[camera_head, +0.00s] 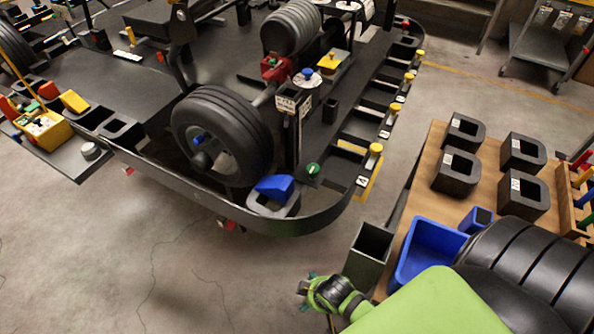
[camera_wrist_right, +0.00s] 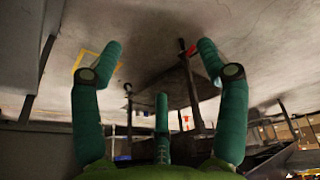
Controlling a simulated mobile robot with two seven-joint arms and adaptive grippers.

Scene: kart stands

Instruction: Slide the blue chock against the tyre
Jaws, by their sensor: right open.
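The blue chock (camera_head: 274,187) is a wedge sitting on a dark grey holder (camera_head: 287,207) at the kart's front corner. The black grooved tyre (camera_head: 222,135) stands upright just behind and left of it. From this angle I cannot tell whether chock and tyre touch. My right gripper (camera_head: 305,289) is low in the head view, in front of the kart, clear of the chock. In the right wrist view its teal fingers (camera_wrist_right: 160,60) are spread with nothing between them. My left gripper is not in view.
A black curved rail (camera_head: 300,226) edges the kart stand. At right, a wooden table (camera_head: 428,188) bears several black blocks, a blue bin (camera_head: 425,250) and a smaller blue box (camera_head: 476,218). A grey open box (camera_head: 368,254) stands at its near-left side. The floor (camera_head: 120,250) at lower left is clear.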

